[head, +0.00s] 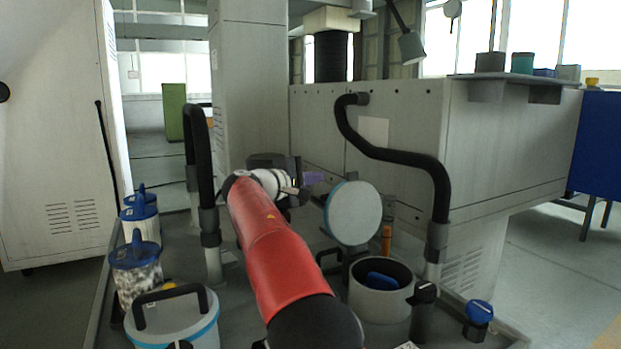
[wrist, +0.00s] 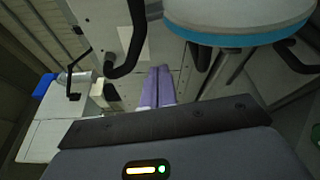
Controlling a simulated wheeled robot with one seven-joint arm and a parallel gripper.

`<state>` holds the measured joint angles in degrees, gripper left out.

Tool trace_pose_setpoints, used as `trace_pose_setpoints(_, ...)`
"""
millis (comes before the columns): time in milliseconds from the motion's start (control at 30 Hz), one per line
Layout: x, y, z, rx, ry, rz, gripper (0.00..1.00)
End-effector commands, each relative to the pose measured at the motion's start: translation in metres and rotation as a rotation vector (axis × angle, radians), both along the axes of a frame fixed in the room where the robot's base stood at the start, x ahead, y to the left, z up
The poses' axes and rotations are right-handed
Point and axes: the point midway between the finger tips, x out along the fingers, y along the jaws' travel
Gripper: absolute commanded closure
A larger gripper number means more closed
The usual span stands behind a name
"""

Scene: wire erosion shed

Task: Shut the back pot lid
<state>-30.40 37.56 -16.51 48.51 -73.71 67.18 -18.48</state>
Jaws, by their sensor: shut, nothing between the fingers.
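The pot lid (head: 353,213) is a pale round disc with a light blue rim, standing raised behind an open grey pot (head: 381,303). A blue object (head: 381,281) shows inside the pot. My gripper (head: 316,178) has purple fingers, shut and empty, just left of the lid's upper edge in the head view. The wrist view shows the purple fingers (wrist: 157,88) together, with the lid (wrist: 240,14) at top right, apart from them. Whether the gripper is behind the lid or level with it is hard to tell.
A closed pot with a black handle (head: 172,318) stands at front left, by blue-lidded jars (head: 135,262). Black bent hoses rise at left (head: 200,170) and right (head: 400,157) of the arm. A blue-topped knob (head: 479,313) is at front right.

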Motion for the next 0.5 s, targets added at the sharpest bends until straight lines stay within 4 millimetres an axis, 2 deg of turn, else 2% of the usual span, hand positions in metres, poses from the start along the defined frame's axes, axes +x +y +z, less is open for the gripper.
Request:
trace_pose_setpoints(33, 0.008, -0.010, 0.000, 0.000, 0.002, -0.004, 1.00)
trace_pose_setpoints(267, 0.037, -0.043, -0.003, 0.002, 0.001, -0.003, 1.00)
trace_pose_setpoints(500, 0.013, -0.053, 0.000, 0.003, 0.000, 0.000, 1.00)
